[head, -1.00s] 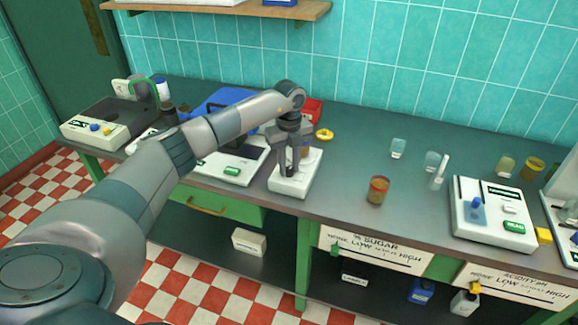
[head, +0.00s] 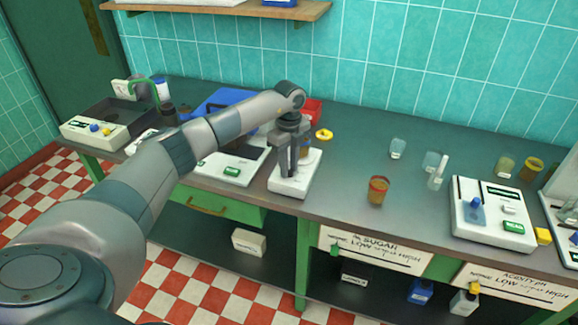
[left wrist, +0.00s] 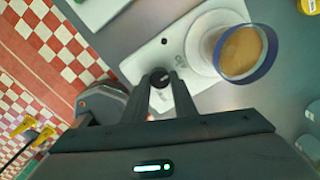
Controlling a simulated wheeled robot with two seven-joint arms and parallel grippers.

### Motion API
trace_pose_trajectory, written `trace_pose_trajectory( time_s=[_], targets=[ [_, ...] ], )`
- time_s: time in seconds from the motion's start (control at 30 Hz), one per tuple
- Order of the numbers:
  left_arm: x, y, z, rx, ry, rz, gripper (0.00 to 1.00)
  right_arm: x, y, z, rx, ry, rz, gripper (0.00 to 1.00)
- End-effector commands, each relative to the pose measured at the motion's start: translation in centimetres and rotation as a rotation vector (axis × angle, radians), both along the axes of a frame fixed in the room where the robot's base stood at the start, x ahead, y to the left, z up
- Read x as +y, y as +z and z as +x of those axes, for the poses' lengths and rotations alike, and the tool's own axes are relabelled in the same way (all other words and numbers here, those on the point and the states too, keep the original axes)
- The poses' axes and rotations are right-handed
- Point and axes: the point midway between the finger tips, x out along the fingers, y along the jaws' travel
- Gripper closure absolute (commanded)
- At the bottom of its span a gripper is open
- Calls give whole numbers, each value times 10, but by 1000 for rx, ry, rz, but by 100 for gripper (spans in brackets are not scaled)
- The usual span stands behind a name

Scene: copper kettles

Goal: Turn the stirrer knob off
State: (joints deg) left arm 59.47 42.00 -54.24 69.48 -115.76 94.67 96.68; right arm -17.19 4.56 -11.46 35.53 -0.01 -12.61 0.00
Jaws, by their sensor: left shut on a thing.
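The white stirrer (head: 290,187) stands on the grey bench near its front edge. A glass beaker with brown liquid (left wrist: 242,52) sits on its round plate in the left wrist view. The stirrer's small black knob (left wrist: 160,77) is at the front of its top. My left gripper (head: 291,172) points down over the front of the stirrer. Its fingertips (left wrist: 162,80) are closed around the knob. In the head view the fingers hide the knob and part of the beaker. My right gripper is in neither view.
A white balance-like device (head: 232,165) with a green button stands left of the stirrer. A yellow ring (head: 324,134) lies behind it. An amber jar (head: 378,190) stands to the right, with clear bench between. Another white device (head: 492,210) is farther right.

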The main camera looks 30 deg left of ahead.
Motion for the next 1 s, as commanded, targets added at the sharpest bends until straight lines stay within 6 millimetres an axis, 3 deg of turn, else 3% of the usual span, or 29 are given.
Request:
trace_pose_trajectory(
  time_s=[0.03,0.1,0.57,0.77,1.0],
  targets=[
    [1,2,1,-4,2,0,71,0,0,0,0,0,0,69],
    [1,2,1,-4,2,0,57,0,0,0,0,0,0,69],
    [0,6,1,-3,-1,-1,57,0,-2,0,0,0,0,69],
    [0,25,1,-5,0,0,57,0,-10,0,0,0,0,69],
    [0,68,2,-7,-1,0,57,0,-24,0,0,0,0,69]
  ],
)
